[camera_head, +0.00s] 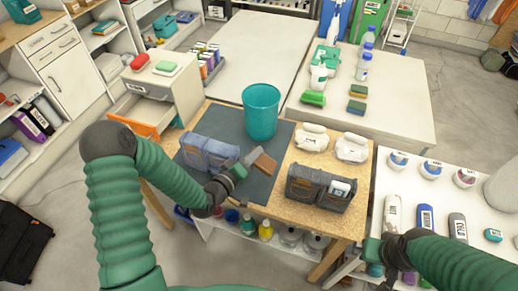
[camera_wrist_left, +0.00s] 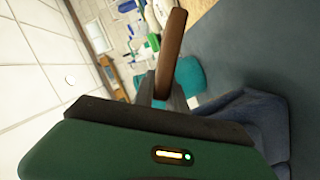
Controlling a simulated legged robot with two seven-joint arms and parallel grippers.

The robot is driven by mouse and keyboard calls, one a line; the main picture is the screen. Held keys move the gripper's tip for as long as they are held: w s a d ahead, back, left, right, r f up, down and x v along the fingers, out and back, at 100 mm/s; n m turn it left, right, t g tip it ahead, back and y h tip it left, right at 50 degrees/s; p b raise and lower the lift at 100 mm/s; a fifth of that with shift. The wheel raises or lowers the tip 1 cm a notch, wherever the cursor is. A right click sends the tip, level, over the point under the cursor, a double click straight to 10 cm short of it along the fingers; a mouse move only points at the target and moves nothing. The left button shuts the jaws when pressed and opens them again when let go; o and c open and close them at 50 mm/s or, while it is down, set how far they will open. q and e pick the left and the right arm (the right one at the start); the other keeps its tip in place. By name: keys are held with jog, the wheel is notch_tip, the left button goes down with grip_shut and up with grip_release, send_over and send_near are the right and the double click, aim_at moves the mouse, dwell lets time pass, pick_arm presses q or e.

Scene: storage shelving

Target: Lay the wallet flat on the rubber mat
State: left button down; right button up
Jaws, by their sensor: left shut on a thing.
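The brown wallet (camera_head: 265,162) is pinched at one end between the fingers of my left gripper (camera_head: 246,163). It is held over the dark grey rubber mat (camera_head: 222,121) on the wooden table, in front of the teal bin. In the left wrist view the wallet (camera_wrist_left: 171,45) shows edge-on, as a thin brown slab sticking out from the fingers (camera_wrist_left: 162,95). Whether its lower edge touches the mat is hard to tell. My right gripper (camera_head: 371,250) is low at the right, over the white table's edge; its fingers are too unclear to read.
A teal bin (camera_head: 261,112) and a blue-grey fabric organizer (camera_head: 207,153) stand on the mat, close to the left gripper. A darker organizer (camera_head: 320,187) and two white items (camera_head: 352,148) are to the right. Bare mat shows around the wallet.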

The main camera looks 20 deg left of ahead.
pick_arm(q)
jog(key=shift+a+f+b, duration=0.15)
jog(key=shift+f+b, duration=0.2)
jog(key=shift+f, duration=0.1)
jog(key=b, duration=0.4)
send_over(254, 176)
jog(key=f, duration=0.4)
jog(key=shift+d+f, duration=0.2)
jog(key=shift+f, duration=0.15)
jog(key=shift+a+f+b, duration=0.1)
jog(key=shift+f+b, duration=0.3)
jog(key=shift+b, duration=0.1)
jog(key=shift+a, duration=0.15)
jog(key=c, duration=1.3)
grip_release()
